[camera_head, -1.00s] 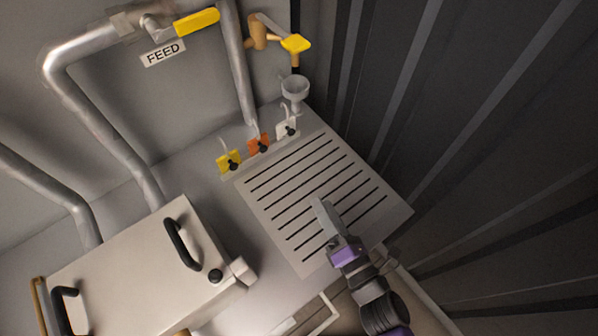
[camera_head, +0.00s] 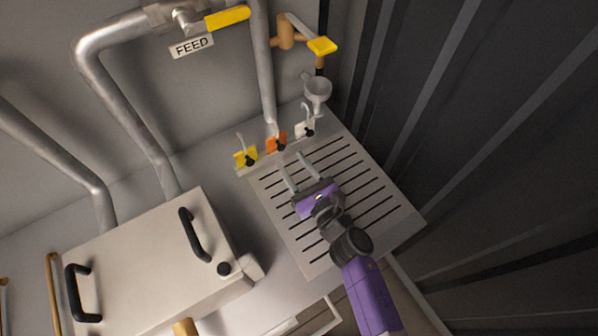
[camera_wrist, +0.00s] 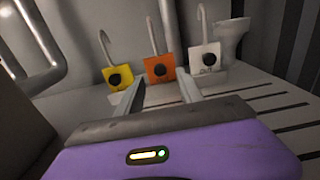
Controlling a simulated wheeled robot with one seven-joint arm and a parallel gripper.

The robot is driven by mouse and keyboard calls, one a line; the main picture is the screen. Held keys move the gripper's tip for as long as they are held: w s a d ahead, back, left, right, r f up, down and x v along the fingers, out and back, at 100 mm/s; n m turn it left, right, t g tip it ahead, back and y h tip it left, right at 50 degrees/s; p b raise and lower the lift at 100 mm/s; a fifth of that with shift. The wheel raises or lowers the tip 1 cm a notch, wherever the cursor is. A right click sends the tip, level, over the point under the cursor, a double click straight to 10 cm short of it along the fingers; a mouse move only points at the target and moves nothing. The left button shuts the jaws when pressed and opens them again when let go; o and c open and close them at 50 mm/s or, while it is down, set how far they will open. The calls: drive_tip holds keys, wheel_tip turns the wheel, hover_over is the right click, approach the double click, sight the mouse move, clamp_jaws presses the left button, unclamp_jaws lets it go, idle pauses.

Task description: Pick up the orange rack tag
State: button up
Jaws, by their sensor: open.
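The orange rack tag (camera_head: 271,146) stands in the middle of a row of three tags at the back edge of the slotted rack plate (camera_head: 395,222). It has a black round knob and a pale hook on top. It also shows in the wrist view (camera_wrist: 152,64), straight ahead between the fingers. A yellow tag (camera_head: 239,161) stands to its left and a white tag (camera_head: 300,131) to its right. My gripper (camera_head: 294,171) is open and empty above the slotted plate, its fingers pointing toward the orange tag, short of it. In the wrist view my fingers (camera_wrist: 160,88) show below the tag.
A grey funnel cup (camera_head: 318,92) stands right of the white tag, under a yellow-handled valve (camera_head: 322,46). A grey pipe (camera_head: 264,75) drops behind the tags. A pale box with black handles (camera_head: 150,265) sits at left. A dark ribbed wall (camera_head: 450,130) closes the right.

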sight(282, 149)
drive_tip(key=shift+b+x, duration=0.8)
drive_tip(key=shift+x, duration=1.9)
clamp_jaws()
drive_tip(key=shift+r+p, duration=1.85)
drive_tip(key=shift+r, duration=0.35)
drive_tip(key=shift+a+r, duration=0.1)
